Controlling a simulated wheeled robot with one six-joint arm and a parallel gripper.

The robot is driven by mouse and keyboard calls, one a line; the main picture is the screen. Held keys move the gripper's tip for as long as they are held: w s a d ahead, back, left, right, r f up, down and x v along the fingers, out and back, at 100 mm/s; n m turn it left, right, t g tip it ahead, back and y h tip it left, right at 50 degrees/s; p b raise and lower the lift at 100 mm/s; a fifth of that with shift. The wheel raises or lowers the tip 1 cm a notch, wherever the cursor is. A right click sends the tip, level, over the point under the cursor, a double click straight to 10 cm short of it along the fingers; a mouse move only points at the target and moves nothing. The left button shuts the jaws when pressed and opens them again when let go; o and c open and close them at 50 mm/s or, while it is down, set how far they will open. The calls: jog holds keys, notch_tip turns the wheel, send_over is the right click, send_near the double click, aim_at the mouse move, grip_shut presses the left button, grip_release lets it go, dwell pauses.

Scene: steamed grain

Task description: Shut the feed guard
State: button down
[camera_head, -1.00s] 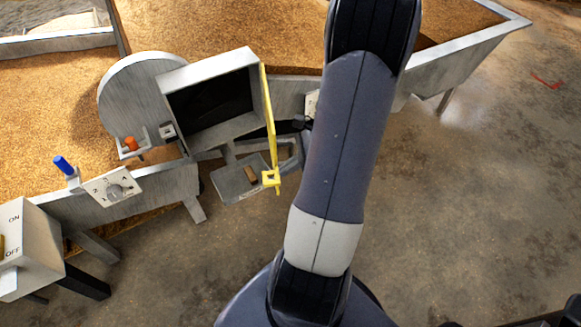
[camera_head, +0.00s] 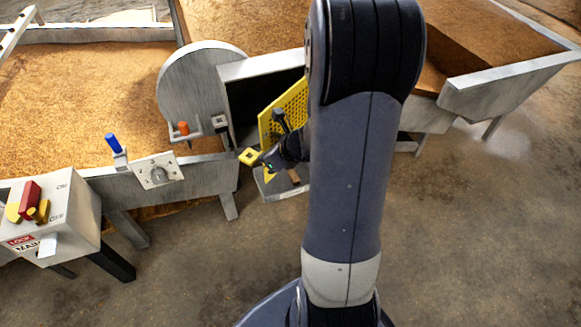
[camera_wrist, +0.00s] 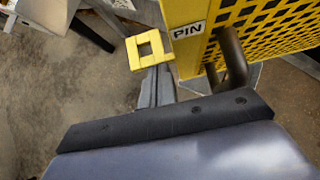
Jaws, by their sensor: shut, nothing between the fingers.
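The feed guard is a yellow perforated panel (camera_head: 285,105), which stands swung partly out from the grey feed box (camera_head: 262,70). A yellow square loop (camera_head: 249,156) sticks out from its free edge; the loop (camera_wrist: 134,62) also shows in the wrist view beside a PIN label (camera_wrist: 188,30). A dark bar handle (camera_wrist: 233,58) stands on the panel face. My gripper (camera_head: 268,162) is at the guard's outer side, near the loop and the handle. In the wrist view my gripper (camera_wrist: 157,85) is shut and empty, close to the loop; contact with the panel is unclear.
A grey round disc housing (camera_head: 190,75) and an orange-topped pin (camera_head: 183,128) are left of the box. A dial plate (camera_head: 157,172), a blue lever (camera_head: 113,143) and an ON/OFF switch box (camera_head: 75,215) lie further left. Grain fills the bins behind. Floor at right is clear.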

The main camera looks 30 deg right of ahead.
jog(key=w+a+m+h, duration=0.1)
jog(key=w+m, duration=0.1)
jog(key=w, duration=0.3)
jog(key=w+a+m+h+p, duration=0.1)
jog(key=w+a+m+h, duration=0.1)
jog(key=w, duration=0.4)
jog(key=w+a+m+h, duration=0.1)
jog(key=w+m, duration=0.1)
jog(key=w, duration=0.4)
jog(key=shift+a+r+t+h, duration=0.15)
jog(key=shift+a+t+h, duration=0.15)
jog(key=shift+t, duration=0.1)
jog(key=shift+w+d+m+h+p, duration=0.1)
jog(key=shift+w+m+h+p, duration=0.4)
jog(key=shift+w, duration=0.5)
